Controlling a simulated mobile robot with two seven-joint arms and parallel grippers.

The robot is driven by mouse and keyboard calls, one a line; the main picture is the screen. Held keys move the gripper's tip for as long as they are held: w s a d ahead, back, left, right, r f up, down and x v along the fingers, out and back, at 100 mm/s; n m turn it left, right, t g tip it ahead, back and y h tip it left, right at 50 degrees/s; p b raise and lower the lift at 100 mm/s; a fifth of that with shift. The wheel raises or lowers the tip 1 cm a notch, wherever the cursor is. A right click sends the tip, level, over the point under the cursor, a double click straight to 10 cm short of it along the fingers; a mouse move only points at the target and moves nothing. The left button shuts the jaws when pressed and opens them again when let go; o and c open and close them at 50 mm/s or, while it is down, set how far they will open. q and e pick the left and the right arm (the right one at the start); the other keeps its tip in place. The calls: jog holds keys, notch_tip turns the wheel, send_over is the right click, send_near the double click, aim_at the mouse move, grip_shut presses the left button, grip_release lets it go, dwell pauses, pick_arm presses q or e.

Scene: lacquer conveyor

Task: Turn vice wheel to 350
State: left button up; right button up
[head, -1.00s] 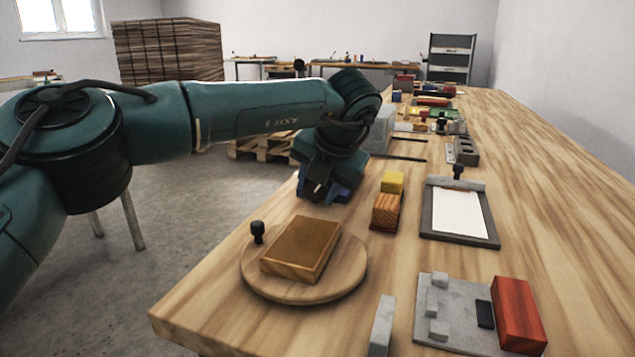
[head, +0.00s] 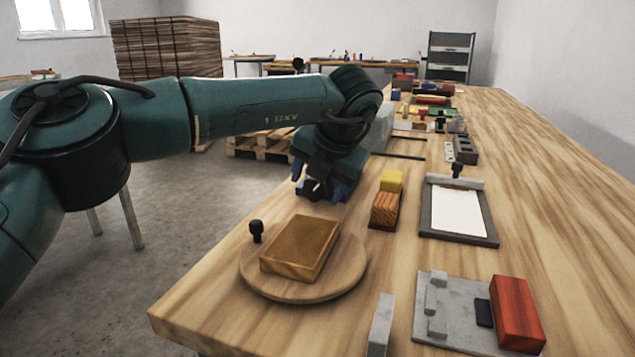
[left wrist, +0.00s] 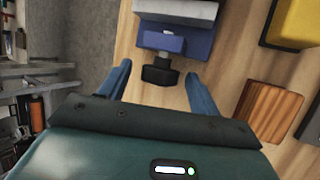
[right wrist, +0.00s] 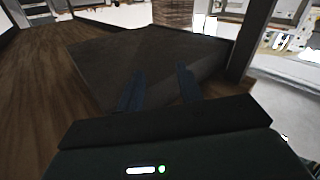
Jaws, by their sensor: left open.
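The vice (left wrist: 184,40) shows in the left wrist view as a blue body with a grey block at the top edge. Its black wheel (left wrist: 160,75) sits on the vice's near side. My left gripper (left wrist: 158,72) is open, with one blue finger on each side of the wheel and gaps between fingers and wheel. In the head view my left gripper (head: 325,188) is low at the table's left edge, and my arm largely hides the vice. My right gripper (right wrist: 160,72) is open and empty, away from the vice, over a dark surface.
A striped wooden block (left wrist: 268,110) and a yellow block (left wrist: 293,22) are right of the vice. A round board (head: 345,275) with a wooden box and black knob is in front. A framed white sheet (head: 458,210) lies farther right.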

pick_arm(q)
jog(key=p+v, duration=0.2)
jog(key=v, duration=1)
jog(key=shift+s+d+r, duration=0.15)
jog(key=shift+r, duration=0.15)
pick_arm(e)
jog(key=shift+s+d+f+m+g+h, duration=0.1)
jog(key=shift+d+f+m+g+h, duration=0.2)
jog(key=shift+m+g+h, duration=0.3)
